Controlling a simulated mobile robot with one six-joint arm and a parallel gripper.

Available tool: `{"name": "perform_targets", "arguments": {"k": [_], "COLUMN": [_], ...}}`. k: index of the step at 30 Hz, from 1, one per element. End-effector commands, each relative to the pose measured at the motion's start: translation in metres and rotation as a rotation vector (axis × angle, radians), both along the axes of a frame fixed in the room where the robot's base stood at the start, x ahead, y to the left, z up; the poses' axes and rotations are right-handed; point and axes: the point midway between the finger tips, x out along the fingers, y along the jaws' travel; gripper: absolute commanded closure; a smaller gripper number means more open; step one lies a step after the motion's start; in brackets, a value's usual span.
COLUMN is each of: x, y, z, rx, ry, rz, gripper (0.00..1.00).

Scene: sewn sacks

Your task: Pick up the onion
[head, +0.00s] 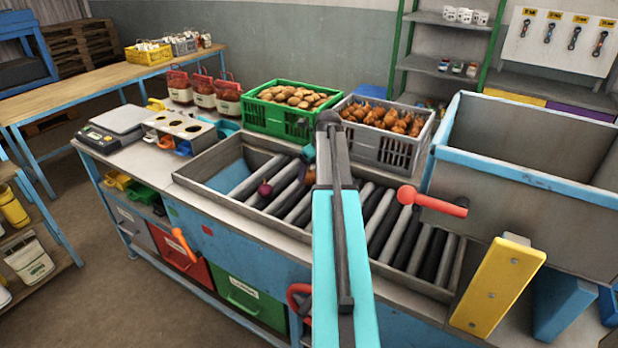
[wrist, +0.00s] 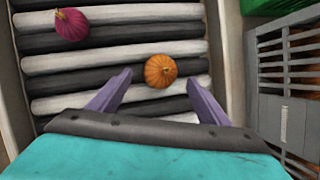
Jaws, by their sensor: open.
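An orange-brown onion (wrist: 160,71) lies on the roller bed, between the tips of my gripper (wrist: 159,80) in the wrist view. The two purple fingers are apart, with visible gaps on either side of the onion. I cannot tell how high the fingertips are above the rollers.
The roller bed (head: 420,245) has a raised metal rim. Behind it stand a green crate (head: 262,118) of potatoes and a grey crate (head: 398,153) of onions. A large metal bin (head: 480,160) is at right. A scale (head: 112,125) stands at left.

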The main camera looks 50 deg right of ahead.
Motion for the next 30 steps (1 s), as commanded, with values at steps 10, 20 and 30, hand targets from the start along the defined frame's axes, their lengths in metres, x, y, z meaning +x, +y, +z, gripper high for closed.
{"name": "perform_targets", "arguments": {"k": [10,20,30], "x": [0.014,0.018,0.018], "y": [-0.005,-0.005,-0.005], "z": [-0.028,-0.038,-0.038], "rx": [0.001,0.000,0.000], "ry": [0.001,0.000,0.000], "rz": [0.002,0.002,0.002], "gripper": [0.29,0.29,0.29]}}
